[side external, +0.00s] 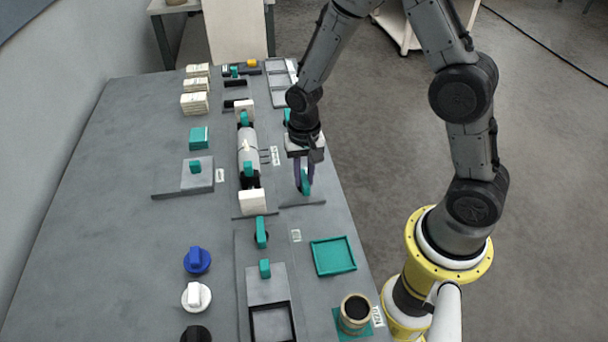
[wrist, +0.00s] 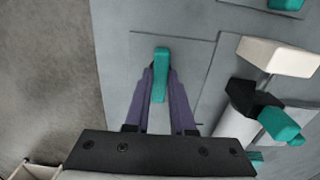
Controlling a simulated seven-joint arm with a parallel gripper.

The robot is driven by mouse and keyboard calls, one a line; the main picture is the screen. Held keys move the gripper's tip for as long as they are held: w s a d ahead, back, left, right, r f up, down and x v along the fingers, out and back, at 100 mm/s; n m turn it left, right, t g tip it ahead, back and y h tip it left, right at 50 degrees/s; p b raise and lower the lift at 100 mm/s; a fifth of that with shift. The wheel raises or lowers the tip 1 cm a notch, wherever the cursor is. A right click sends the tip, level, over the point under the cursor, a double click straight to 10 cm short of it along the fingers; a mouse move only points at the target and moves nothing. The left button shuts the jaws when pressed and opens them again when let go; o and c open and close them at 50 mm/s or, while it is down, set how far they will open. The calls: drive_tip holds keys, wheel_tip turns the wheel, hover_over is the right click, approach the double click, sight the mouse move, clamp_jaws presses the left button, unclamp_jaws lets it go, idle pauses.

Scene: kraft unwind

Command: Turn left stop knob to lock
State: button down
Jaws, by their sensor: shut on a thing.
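A narrow teal knob (side external: 306,184) stands on a grey plate at the right side of the table in the side external view. It also shows upright in the picture in the wrist view (wrist: 161,58). My gripper (side external: 303,170) points down over it, and its two purple fingers (wrist: 160,82) are shut on the knob's sides. The fingers hide part of the knob. Whether this is the left stop knob, and any lock mark, I cannot tell.
A pale roll (side external: 248,148) with white end blocks and teal handles lies left of my gripper. A teal tray (side external: 333,256) and a round cup (side external: 355,310) stand nearer the front. Blue (side external: 197,260) and white (side external: 196,296) knobs are at front left. The table's left side is largely clear.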

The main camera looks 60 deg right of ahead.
drive_tip(key=n, duration=1.3)
drive_tip(key=shift+r+n, duration=0.1)
drive_tip(key=shift+n, duration=1.8)
drive_tip(key=c, duration=0.8)
unclamp_jaws()
drive_tip(key=shift+o, duration=0.2)
